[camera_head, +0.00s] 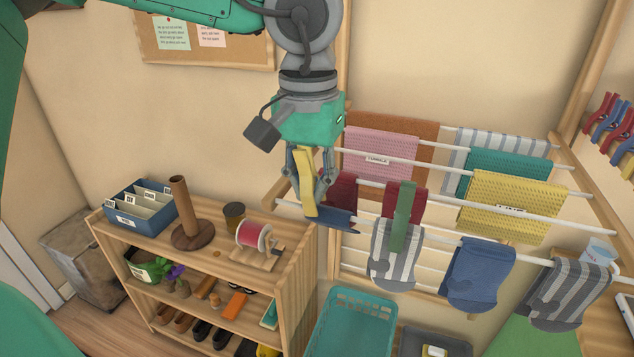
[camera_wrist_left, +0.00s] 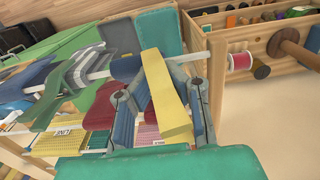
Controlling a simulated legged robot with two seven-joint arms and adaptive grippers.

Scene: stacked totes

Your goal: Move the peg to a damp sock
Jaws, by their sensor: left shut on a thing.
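My left gripper (camera_head: 311,205) is shut on a yellow peg (camera_head: 305,180), held near the left end of the drying rack. The peg also shows in the left wrist view (camera_wrist_left: 166,100), between the fingers. On the front rail hang a light striped sock (camera_head: 393,265) with a large green peg (camera_head: 402,222) over it, a blue sock (camera_head: 474,272) and a dark striped sock (camera_head: 562,292). A dark blue sock (camera_head: 341,219) is partly hidden behind the gripper, near a maroon cloth (camera_head: 342,188). I cannot tell which sock is damp. My right gripper is not in view.
Pink (camera_head: 380,145), teal and yellow (camera_head: 512,205) towels hang on the rear rails. A teal basket (camera_head: 350,325) stands below. A wooden shelf (camera_head: 210,262) with spools and a file box is at left. Several pegs (camera_head: 602,115) hang at the right.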

